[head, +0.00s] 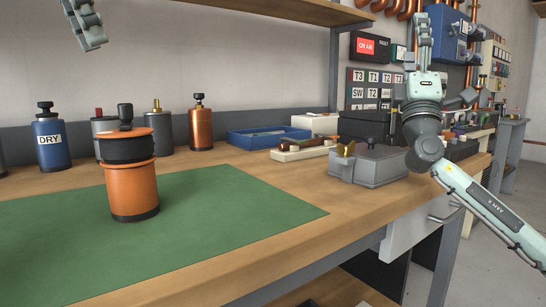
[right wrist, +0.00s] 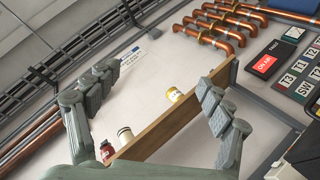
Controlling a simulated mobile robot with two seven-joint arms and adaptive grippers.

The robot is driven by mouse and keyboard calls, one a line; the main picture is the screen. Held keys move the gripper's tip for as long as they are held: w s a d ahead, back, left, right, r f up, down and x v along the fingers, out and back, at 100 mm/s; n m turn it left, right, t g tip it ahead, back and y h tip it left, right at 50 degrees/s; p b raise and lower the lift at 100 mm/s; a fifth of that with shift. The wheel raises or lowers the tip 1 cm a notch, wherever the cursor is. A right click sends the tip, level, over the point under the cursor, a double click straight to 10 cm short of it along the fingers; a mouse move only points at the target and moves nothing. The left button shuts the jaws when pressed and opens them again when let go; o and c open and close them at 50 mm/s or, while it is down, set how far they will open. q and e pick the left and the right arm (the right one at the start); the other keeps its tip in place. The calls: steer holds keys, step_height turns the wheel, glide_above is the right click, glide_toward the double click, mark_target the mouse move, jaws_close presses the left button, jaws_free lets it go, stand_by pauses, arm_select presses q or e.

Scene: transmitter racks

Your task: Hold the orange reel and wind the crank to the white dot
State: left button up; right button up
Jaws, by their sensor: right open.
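The orange reel (head: 132,187) stands upright on the green mat (head: 235,215), with a black band wound below its orange top flange. A dark knob (head: 125,112) sticks up from its top, perhaps the crank handle. I cannot make out a white dot. My left gripper (head: 90,38) hangs at the top left, high above the bench and apart from the reel; its jaw state is unclear. My right gripper (head: 424,45) is raised at the right, far from the reel. In the right wrist view its fingers (right wrist: 160,82) are spread, with nothing between them.
A blue canister marked DRY (head: 51,140), a copper canister (head: 200,126) and other canisters stand behind the reel. A blue tray (head: 262,142) and a grey box (head: 378,166) lie to the right. A wooden shelf (head: 285,10) runs overhead. The mat around the reel is clear.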

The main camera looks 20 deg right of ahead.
steer(key=w+a+f+n+g+y, duration=0.1)
steer(key=w+a+n+y, duration=0.2)
steer(key=a+n+y, duration=0.7)
steer(key=w+a+n+g+y, duration=0.1)
steer(key=w+a+n+y, duration=0.2)
steer(key=a+n+y, duration=0.75)
steer(key=w+a+f+n+g+y, duration=0.1)
steer(key=w+a+n+y, duration=0.2)
steer(key=a+n+y, duration=0.75)
steer(key=s+a+f+n+g+y, duration=0.3)
steer(key=a+f+n+g+y, duration=0.15)
steer(key=a+f+g, duration=0.4)
steer(key=n+g+h, duration=0.4)
steer(key=n+g, duration=0.1)
steer(key=g, duration=0.2)
glide_toward(132, 183)
steer(key=w, duration=0.1)
steer(key=w+a, duration=0.1)
steer(key=w, duration=0.1)
steer(key=w+a+f, duration=0.1)
steer(key=shift+w+a, duration=0.15)
steer(key=shift+w, duration=0.05)
steer(key=shift+s+a+f, duration=0.1)
steer(key=shift+a+f, duration=0.05)
steer(key=shift+f, duration=0.2)
steer(key=shift+g, duration=0.25)
steer(key=x, duration=0.7)
steer(key=shift+a+f, duration=0.15)
